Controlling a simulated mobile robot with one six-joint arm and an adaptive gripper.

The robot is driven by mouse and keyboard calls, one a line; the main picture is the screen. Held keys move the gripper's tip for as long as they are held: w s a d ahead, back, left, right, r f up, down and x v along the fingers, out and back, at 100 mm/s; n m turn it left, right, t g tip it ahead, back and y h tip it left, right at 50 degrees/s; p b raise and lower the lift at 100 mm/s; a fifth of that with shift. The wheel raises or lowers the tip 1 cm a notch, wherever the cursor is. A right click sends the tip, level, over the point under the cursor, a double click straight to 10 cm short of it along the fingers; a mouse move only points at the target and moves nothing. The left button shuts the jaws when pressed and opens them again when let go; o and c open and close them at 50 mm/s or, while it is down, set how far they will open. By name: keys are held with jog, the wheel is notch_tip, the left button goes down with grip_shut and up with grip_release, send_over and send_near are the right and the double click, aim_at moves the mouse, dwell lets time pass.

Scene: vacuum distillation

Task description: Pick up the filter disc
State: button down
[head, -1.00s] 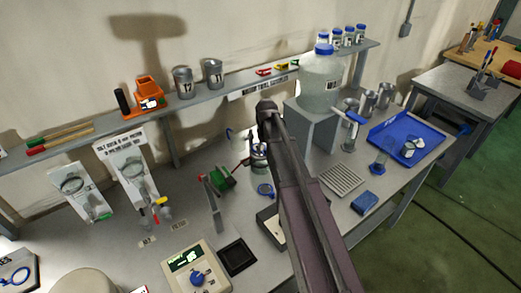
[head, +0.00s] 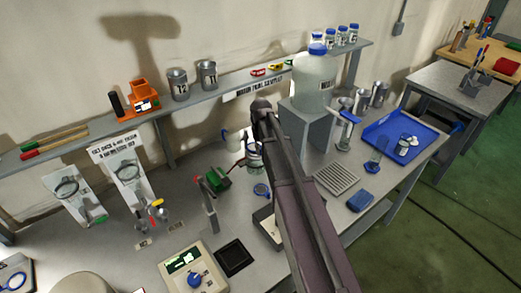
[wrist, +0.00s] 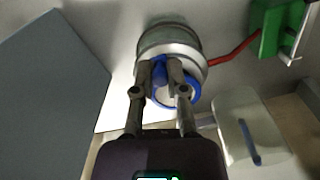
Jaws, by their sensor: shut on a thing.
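My gripper (wrist: 160,72) is shut on a small blue piece between its fingertips. A blue-rimmed round piece with a pale middle, which looks like the filter disc (wrist: 192,98), shows right at the fingertips, partly hidden by them. It is over or against the mouth of a clear glass vessel (wrist: 170,38); I cannot tell whether they touch. In the head view the glass vessel (head: 254,158) stands on the bench beside my arm, and my arm hides the gripper and the disc.
A green clamp with a red handle (head: 217,179) is left of the vessel. A grey stand (head: 308,130) bears a big bottle (head: 314,80) to the right. A blue ring (head: 262,190) lies in front. A clear container with a blue strip (wrist: 248,135) is close by.

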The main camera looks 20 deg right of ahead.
jog(key=shift+r+p, duration=1.65)
jog(key=shift+r, duration=0.15)
jog(key=s, duration=1.6)
jog(key=shift+a+r+p, duration=0.4)
jog(key=shift+r+p, duration=0.05)
jog(key=shift+s, duration=0.1)
